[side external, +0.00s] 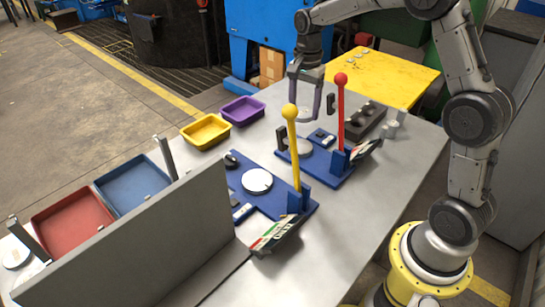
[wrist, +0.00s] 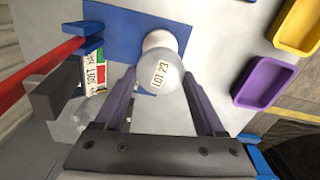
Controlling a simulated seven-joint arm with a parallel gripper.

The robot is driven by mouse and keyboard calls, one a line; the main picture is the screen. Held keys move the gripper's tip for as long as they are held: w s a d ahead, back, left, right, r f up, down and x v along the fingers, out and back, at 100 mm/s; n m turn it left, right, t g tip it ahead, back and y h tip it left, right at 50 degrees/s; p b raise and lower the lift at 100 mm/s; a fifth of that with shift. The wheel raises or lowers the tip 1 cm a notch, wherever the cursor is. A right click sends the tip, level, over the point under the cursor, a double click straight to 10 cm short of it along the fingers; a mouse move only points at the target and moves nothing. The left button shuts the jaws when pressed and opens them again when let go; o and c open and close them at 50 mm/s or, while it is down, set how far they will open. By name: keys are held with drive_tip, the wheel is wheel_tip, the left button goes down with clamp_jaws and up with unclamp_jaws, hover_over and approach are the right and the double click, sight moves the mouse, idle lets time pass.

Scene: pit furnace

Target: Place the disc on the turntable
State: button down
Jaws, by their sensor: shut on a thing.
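My gripper (wrist: 159,76) is shut on a pale round disc (wrist: 163,82) with a printed label reading LOT and a code, held between its two fingertips. In the side view my gripper (side external: 304,118) hangs above the far blue board, the one with the red-knobbed lever. A white round turntable (side external: 304,147) sits on that board. In the wrist view this turntable (wrist: 160,39) lies just beyond the disc and is partly covered by it. The disc looks apart from the turntable and above it. A second white round plate (side external: 257,181) sits on the nearer blue board by the yellow-knobbed lever.
The red lever (side external: 341,105) and yellow lever (side external: 292,140) stand upright near the work. Purple (side external: 243,110), yellow (side external: 206,132), blue (side external: 131,185) and red (side external: 73,218) trays line the table's left. A grey panel (side external: 150,245) stands in front.

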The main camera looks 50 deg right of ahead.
drive_tip(key=w+a, duration=0.1)
drive_tip(key=a, duration=0.8)
drive_tip(key=n, duration=0.1)
hover_over(258, 178)
wheel_tip(258, 178, down, 4)
drive_tip(key=shift+r, duration=0.1)
drive_tip(key=shift+f, duration=2.95)
drive_tip(key=shift+f, duration=0.1)
unclamp_jaws()
drive_tip(key=shift+f, duration=0.1)
wheel_tip(258, 178, up, 12)
drive_tip(key=shift+r, duration=0.2)
